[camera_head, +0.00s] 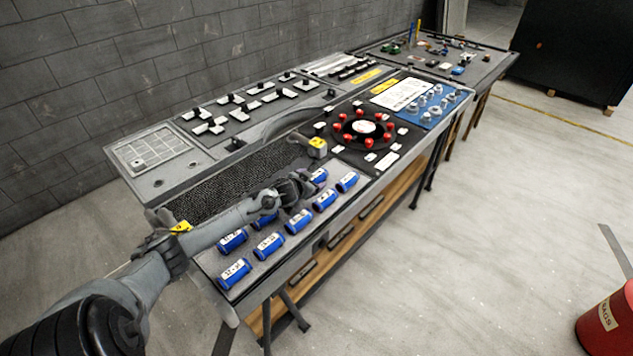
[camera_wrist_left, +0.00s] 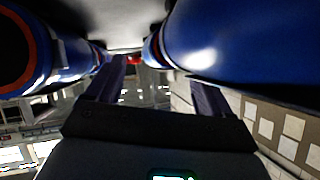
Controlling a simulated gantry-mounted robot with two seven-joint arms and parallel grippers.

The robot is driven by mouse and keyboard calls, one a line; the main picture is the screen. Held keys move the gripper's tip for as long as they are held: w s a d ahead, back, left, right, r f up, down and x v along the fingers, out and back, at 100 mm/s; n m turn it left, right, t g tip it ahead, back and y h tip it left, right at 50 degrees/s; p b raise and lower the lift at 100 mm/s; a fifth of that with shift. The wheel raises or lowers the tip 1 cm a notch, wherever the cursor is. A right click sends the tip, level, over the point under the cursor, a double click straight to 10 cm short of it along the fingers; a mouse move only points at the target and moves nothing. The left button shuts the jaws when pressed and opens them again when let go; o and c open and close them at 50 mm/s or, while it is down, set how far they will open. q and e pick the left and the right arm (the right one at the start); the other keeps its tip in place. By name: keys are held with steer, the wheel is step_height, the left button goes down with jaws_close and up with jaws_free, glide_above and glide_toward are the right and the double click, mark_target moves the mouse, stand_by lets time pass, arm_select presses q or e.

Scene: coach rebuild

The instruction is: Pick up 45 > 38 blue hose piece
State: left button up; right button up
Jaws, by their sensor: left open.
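Several blue hose pieces with white labels lie in rows on the grey bench panel, among them one at the front (camera_head: 235,273), one in the middle (camera_head: 298,221) and one at the far end (camera_head: 347,181). The labels are too small to read, so I cannot tell which is 45 > 38. My left gripper (camera_head: 300,186) is over the back row and partly hides the pieces beside it. In the left wrist view its open fingers (camera_wrist_left: 155,90) have nothing visible between them. One large blue piece (camera_wrist_left: 240,40) shows at right and another (camera_wrist_left: 35,60) at left. My right gripper is out of view.
A dark mesh-like trough (camera_head: 215,190) lies behind the hose pieces. A yellow block (camera_head: 317,147) stands near the gripper. A black panel with red knobs (camera_head: 365,128) and a blue panel (camera_head: 432,103) are farther along. A red bin (camera_head: 610,322) stands on open floor.

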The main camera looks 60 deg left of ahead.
mark_target(316, 179)
arm_select(q)
steer(key=shift+b+x, duration=0.35)
steer(key=shift+x, duration=1)
steer(key=c, duration=1.2)
